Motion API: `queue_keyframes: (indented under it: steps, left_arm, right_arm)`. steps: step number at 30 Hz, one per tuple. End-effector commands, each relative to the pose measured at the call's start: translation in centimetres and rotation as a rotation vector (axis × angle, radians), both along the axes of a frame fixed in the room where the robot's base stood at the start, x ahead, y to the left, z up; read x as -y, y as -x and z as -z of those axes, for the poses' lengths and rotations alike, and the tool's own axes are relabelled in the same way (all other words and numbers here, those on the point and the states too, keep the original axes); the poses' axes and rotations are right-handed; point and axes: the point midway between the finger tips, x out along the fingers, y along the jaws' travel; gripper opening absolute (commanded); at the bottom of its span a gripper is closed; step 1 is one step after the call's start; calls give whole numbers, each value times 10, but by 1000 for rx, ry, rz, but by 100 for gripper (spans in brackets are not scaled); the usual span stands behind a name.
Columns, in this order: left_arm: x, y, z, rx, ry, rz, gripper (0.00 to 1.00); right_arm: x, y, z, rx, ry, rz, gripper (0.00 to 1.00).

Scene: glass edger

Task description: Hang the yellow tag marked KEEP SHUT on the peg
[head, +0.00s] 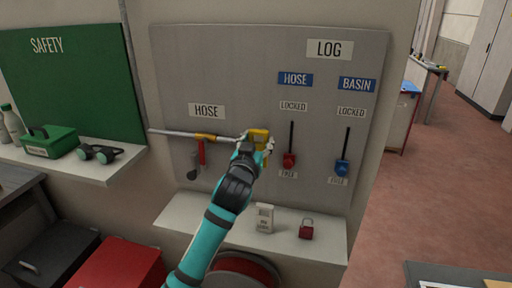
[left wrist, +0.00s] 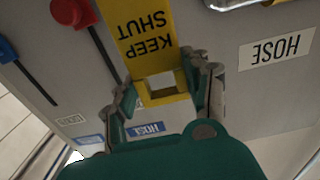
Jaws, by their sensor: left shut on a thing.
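The yellow KEEP SHUT tag (head: 259,134) is in front of the grey panel (head: 235,70), near the right end of a horizontal pipe (head: 175,133). My left gripper (head: 257,146) is shut on it. In the left wrist view the tag (left wrist: 147,30) shows upside down between the fingers (left wrist: 163,90), its square opening close to them. I cannot make out the peg in either view; the tag and gripper cover part of the panel. I cannot tell whether the tag touches the panel. My right gripper is not in view.
A red-handled lever (head: 289,160) and a blue-handled lever (head: 342,167) hang right of my gripper. Below, a white shelf (head: 185,216) holds a white labelled block (head: 264,218) and a red padlock (head: 306,229).

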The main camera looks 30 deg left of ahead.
Motion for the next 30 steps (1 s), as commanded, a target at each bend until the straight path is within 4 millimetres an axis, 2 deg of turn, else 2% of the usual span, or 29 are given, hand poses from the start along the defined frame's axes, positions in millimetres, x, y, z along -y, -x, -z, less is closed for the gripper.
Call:
queue_keyframes:
  steps: [21,30]
  left_arm:
    - [-11,-42,4,1,-1,-1,16]
    - [-13,-52,11,1,1,0,16]
  right_arm:
    - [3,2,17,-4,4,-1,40]
    - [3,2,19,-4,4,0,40]
